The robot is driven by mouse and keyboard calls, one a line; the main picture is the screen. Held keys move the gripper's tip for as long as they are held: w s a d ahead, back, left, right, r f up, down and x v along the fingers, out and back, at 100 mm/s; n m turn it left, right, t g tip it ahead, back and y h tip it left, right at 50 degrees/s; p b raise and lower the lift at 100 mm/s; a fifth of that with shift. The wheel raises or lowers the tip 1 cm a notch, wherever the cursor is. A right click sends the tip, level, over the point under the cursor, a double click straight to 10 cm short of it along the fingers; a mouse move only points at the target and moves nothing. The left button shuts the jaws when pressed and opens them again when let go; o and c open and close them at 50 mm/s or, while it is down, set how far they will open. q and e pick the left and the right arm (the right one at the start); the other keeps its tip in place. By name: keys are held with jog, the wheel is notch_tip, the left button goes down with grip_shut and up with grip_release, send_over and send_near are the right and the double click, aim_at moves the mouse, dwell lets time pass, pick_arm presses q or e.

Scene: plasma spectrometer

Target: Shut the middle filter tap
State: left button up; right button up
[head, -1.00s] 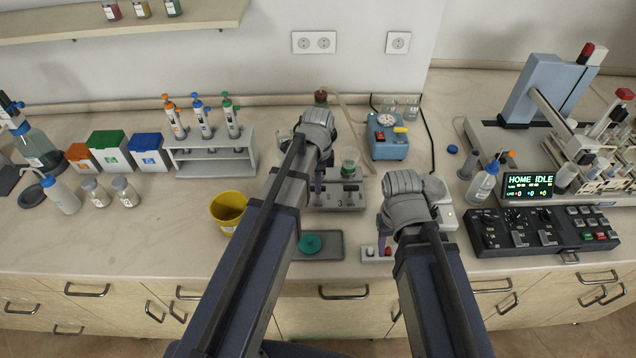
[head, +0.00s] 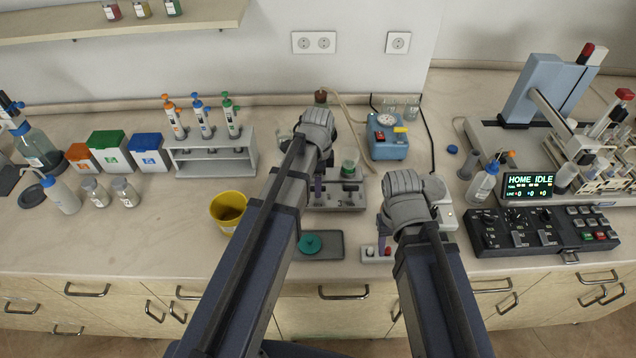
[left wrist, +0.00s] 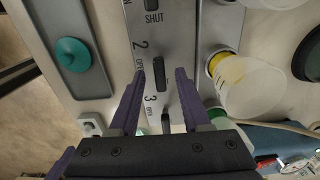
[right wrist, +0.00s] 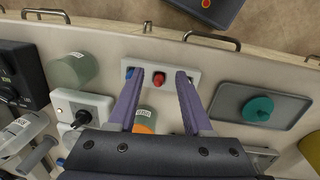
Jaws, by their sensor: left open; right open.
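The grey filter panel (head: 352,199) stands near the bench middle, partly behind my left arm. In the left wrist view, the middle tap (left wrist: 158,73), by the number 2, has a dark handle lying along the panel's length. One neighbouring tap (left wrist: 153,6) is near the SHUT label, and tap 3 (left wrist: 167,122) shows lower down between the fingers. My left gripper (left wrist: 160,75) is open, its fingertips on either side of the middle tap handle; contact cannot be told. My right gripper (right wrist: 160,76) is open and empty above a small white strip.
The white strip (right wrist: 201,76) bears a red knob (right wrist: 158,78) and a blue one. A grey tray (head: 328,252) with a teal knobbed disc (head: 310,244) lies beside the panel. A yellow cup (head: 229,208) is left.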

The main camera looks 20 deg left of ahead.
pick_arm(q)
jog(key=shift+r+p, duration=3.85)
jog(key=shift+r, duration=0.05)
pick_arm(e)
notch_tip(320, 180, up, 8)
jog(key=shift+f, duration=0.1)
pick_arm(q)
notch_tip(320, 180, up, 8)
jog(key=p, duration=0.8)
pick_arm(e)
notch_tip(320, 180, up, 8)
pick_arm(q)
jog(key=s+d+f+n+y+b, duration=0.1)
jog(key=s+d+f+n+b, duration=0.9)
jog(key=s+f+b, duration=0.3)
jog(key=shift+s+d+n, duration=0.25)
jog(key=shift+s+n, duration=0.35)
jog(key=shift+s, duration=0.35)
pick_arm(e)
notch_tip(320, 180, down, 13)
jog(key=shift+f, duration=0.1)
jog(key=shift+c, duration=0.2)
